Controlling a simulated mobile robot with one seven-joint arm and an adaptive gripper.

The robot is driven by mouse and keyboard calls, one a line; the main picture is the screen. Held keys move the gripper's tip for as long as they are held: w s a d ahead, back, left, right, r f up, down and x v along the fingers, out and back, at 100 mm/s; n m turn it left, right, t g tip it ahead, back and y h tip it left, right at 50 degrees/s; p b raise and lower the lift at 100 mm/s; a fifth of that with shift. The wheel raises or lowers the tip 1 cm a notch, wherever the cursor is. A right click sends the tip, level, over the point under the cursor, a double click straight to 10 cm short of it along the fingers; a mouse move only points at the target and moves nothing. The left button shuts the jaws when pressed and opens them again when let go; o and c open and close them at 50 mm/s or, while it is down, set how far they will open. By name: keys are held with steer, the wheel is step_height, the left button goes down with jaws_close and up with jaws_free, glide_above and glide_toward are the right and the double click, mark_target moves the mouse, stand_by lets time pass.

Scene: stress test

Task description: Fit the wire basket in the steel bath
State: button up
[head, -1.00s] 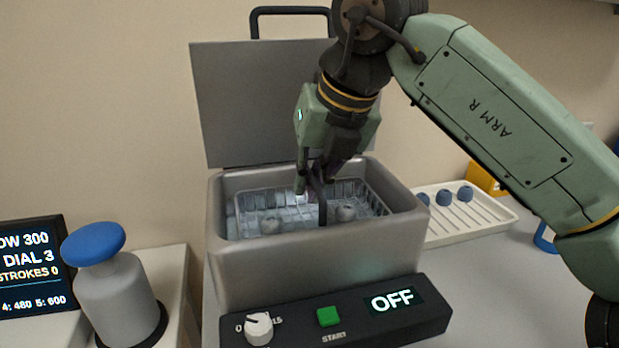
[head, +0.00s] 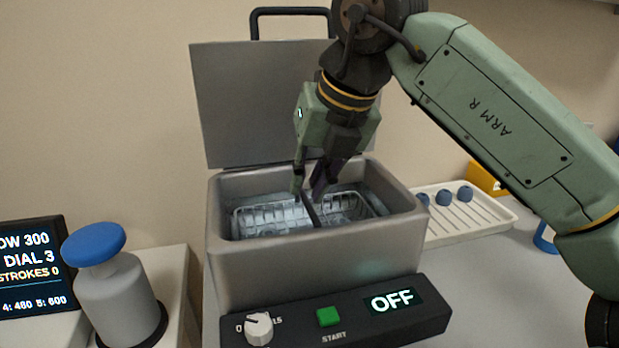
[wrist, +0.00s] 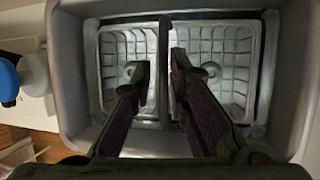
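The steel bath (head: 310,262) stands open, its lid (head: 262,105) raised behind it. The wire basket (head: 270,217) sits low inside the bath, below the rim and roughly level. In the wrist view the basket (wrist: 240,45) lies within the bath walls (wrist: 75,120). Its dark handle (wrist: 164,100) crosses the middle. My gripper (head: 308,190) is above the basket with its fingers apart. In the wrist view my gripper (wrist: 160,62) has one finger on each side of the handle, with gaps. Whether the basket rests on the bath floor is hidden.
The control panel in front has a dial (head: 258,329), a green START button (head: 329,316) and a display (head: 392,301) reading OFF. A ribbed white tray (head: 485,215) with blue-grey pieces stands right. A blue-capped pump bottle (head: 112,290) and a screen (head: 30,268) stand left.

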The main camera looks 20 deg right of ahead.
steer(key=shift+r+p, duration=1.4)
steer(key=shift+r, duration=0.55)
steer(key=o, duration=0.6)
steer(key=shift+c, duration=0.2)
steer(key=shift+r+p, duration=1.2)
steer(key=shift+r, duration=0.3)
